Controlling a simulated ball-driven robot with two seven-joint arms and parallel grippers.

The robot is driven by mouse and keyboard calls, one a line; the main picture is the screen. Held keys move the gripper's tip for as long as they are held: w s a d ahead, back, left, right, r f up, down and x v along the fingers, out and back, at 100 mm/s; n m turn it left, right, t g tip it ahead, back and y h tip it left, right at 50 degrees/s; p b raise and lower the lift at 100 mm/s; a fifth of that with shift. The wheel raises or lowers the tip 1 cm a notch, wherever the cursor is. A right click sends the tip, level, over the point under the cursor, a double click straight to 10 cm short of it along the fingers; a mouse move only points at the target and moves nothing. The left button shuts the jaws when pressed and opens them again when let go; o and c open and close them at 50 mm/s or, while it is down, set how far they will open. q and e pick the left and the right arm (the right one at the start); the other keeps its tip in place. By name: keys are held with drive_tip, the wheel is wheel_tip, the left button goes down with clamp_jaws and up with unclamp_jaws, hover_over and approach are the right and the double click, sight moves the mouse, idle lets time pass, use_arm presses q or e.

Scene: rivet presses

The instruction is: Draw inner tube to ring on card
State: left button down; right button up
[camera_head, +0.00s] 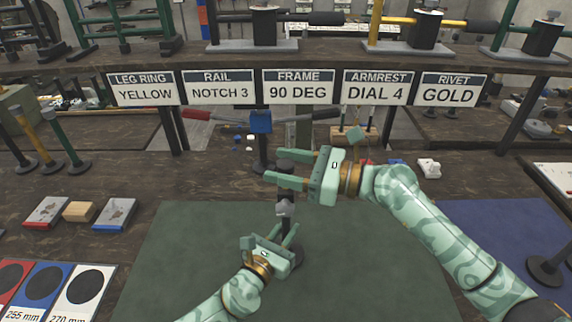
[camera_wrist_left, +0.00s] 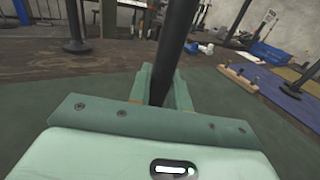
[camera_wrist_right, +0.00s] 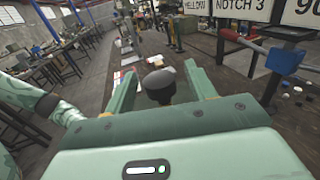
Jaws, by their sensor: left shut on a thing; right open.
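The dark leg tube (camera_head: 284,224) stands upright over the green mat, with a grey collar (camera_head: 285,208) partway up and a black round end (camera_wrist_right: 160,86) on top. My left gripper (camera_head: 270,238) is shut on the tube below the collar; the left wrist view shows the tube (camera_wrist_left: 175,45) between its fingers. My right gripper (camera_head: 276,167) is open, its fingers on either side of the black end with gaps in the right wrist view. The card (camera_head: 142,88) reads LEG RING YELLOW. No coloured ring on the tube can be made out.
The green mat (camera_head: 190,260) is otherwise clear. A blue-headed stand with red and black arms (camera_head: 261,122) is behind the leg. Several finished-looking legs (camera_head: 66,138) stand at the left, near blocks (camera_head: 79,211). A blue mat (camera_head: 500,225) lies at the right.

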clamp_jaws()
wheel_tip(320, 180, up, 6)
drive_tip(key=shift+r, duration=0.1)
unclamp_jaws()
drive_tip(key=v, duration=1.2)
